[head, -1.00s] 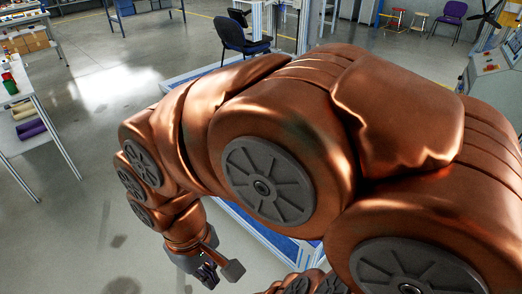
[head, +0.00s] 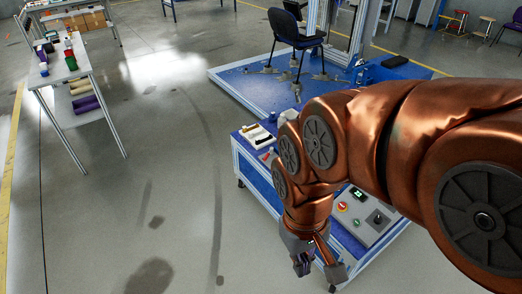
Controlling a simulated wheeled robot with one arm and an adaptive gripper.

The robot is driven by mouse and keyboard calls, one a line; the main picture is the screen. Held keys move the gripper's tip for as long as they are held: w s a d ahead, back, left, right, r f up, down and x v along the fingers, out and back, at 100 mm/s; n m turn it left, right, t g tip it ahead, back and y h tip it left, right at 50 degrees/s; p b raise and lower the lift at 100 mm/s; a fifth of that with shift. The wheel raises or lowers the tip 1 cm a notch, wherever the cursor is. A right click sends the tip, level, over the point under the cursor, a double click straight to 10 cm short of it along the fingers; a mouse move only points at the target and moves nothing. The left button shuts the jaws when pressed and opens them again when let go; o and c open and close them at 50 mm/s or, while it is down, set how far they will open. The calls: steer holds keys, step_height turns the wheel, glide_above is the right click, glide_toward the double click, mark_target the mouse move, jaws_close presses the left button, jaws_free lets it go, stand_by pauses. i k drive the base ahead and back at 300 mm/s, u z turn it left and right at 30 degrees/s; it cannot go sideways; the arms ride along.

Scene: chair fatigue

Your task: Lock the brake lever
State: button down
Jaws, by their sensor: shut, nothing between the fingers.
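I cannot make out the brake lever for certain in the head view. My gripper (head: 303,264) hangs at the lower middle, at the end of my copper-coloured arm, with its dark fingers pointing down. It is shut and empty. Behind it stands a blue-topped test rig (head: 235,82) on a light metal frame. One dark caster (head: 240,183) shows under the rig's left corner, and another (head: 331,288) shows below my gripper at the bottom edge. My arm hides part of the rig's near side.
A control panel (head: 378,217) with a red button and a dark knob sits right of my wrist. A dark blue chair (head: 290,28) stands on the rig. A white table (head: 65,67) with small objects is at the left. The grey floor (head: 150,200) between is clear.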

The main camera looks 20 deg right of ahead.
mark_target(268, 154)
steer(key=u, duration=0.05)
steer(key=i, duration=1.35)
steer(key=u, duration=0.9)
